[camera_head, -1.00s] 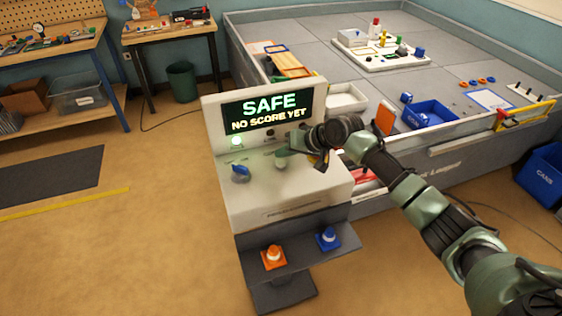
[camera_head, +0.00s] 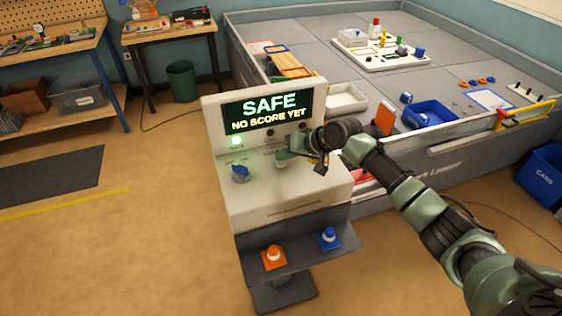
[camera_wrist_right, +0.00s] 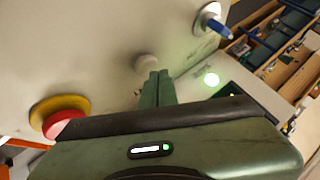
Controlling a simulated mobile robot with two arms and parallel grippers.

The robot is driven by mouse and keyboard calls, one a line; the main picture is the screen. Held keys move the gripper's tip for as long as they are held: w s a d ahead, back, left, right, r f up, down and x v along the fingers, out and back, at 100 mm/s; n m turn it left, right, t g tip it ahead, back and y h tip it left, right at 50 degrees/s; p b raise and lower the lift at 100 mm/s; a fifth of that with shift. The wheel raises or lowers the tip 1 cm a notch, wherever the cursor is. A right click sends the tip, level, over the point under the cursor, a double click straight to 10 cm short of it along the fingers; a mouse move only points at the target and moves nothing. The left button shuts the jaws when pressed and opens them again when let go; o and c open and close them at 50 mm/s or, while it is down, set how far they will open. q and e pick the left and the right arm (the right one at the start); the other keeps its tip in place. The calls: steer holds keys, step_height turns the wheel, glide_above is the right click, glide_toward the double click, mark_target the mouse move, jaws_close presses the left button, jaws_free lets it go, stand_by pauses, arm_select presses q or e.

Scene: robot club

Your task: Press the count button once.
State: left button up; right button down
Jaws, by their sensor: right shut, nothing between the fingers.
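The control console (camera_head: 275,207) stands in front of me. A pale round button (camera_head: 281,162) is on its sloping top, and it also shows in the right wrist view (camera_wrist_right: 147,62). I cannot read a label on it. My right gripper (camera_head: 286,154) is shut and empty, its fingertips close to this button. The fingers also show in the right wrist view (camera_wrist_right: 158,77), with the tips just beside the button; I cannot tell whether they touch it. My left gripper is not in view.
A blue knob (camera_head: 240,173) and a lit green lamp (camera_head: 236,141) are on the console's left. A red button on a yellow base (camera_wrist_right: 65,122) lies beside my right gripper. A walled field table is behind.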

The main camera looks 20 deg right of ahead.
mark_target(284, 163)
steer(key=shift+f, duration=0.6)
stand_by(0.9)
steer(key=shift+r, duration=0.15)
steer(key=shift+r+p, duration=0.75)
steer(key=shift+r, duration=0.1)
step_height(284, 163, up, 5)
steer(key=p, duration=0.5)
steer(key=shift+r, duration=0.1)
stand_by(0.5)
